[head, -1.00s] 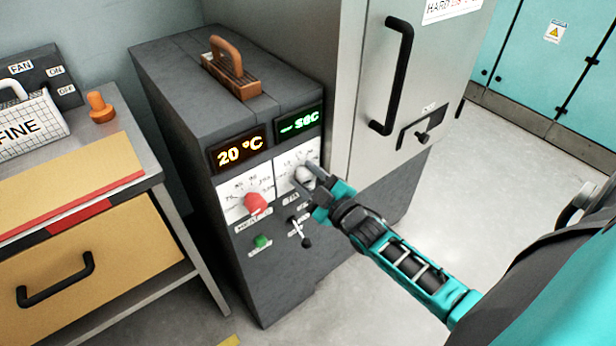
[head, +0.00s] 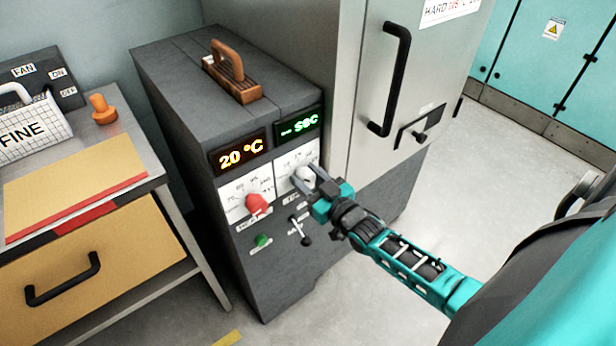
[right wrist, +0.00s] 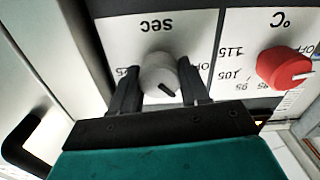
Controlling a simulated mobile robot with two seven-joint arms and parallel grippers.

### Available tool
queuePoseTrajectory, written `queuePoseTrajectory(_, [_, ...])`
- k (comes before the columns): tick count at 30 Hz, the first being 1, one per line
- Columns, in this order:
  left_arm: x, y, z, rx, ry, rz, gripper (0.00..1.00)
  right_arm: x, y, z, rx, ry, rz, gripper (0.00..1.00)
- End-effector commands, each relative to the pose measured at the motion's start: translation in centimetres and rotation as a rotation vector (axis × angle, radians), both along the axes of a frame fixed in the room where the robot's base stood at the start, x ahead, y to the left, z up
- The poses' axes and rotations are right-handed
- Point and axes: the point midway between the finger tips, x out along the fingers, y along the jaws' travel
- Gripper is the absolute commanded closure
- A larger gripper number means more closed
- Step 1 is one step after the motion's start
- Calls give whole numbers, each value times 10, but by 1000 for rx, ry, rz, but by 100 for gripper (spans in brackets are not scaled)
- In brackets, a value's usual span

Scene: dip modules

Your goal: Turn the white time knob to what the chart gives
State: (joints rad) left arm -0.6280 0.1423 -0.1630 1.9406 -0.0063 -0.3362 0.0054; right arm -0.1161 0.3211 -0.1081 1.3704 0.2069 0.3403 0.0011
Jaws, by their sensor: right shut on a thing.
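The white time knob (head: 304,175) sits on the white sec panel at the right of the dark grey cabinet's front. My right gripper (head: 310,181) reaches it from the lower right and is shut on it. In the right wrist view the white knob (right wrist: 160,74) lies between the two dark fingers of my gripper (right wrist: 163,85), its dark pointer mark toward the lower right of that picture. The green display (head: 299,123) reads dashes and "SEC". A chart label (head: 449,9) on the grey door shows "HARD" and is cut off at the top. My left gripper is not in view.
The red heat knob (head: 257,204) is left of the white knob, under the orange 20 °C display (head: 241,152). A green button (head: 262,240) and a small black lever (head: 299,230) sit below. A black door handle (head: 391,80) stands out at the right.

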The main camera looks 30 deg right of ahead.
Motion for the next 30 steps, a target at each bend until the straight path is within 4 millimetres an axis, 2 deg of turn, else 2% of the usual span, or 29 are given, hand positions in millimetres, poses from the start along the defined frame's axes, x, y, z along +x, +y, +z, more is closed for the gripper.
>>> queuePoseTrajectory(15, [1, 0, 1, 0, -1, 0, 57, 1, 1, 4, 23, -8, 2, 85])
queuePoseTrajectory(16, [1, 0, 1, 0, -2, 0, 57, 1, 1, 4, 22, -8, 2, 53])
queuePoseTrajectory(23, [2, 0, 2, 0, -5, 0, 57, 1, 0, 2, 21, -4, 1, 31])
queuePoseTrajectory(30, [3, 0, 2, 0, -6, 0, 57, 0, 0, 1, 21, -1, 0, 31])
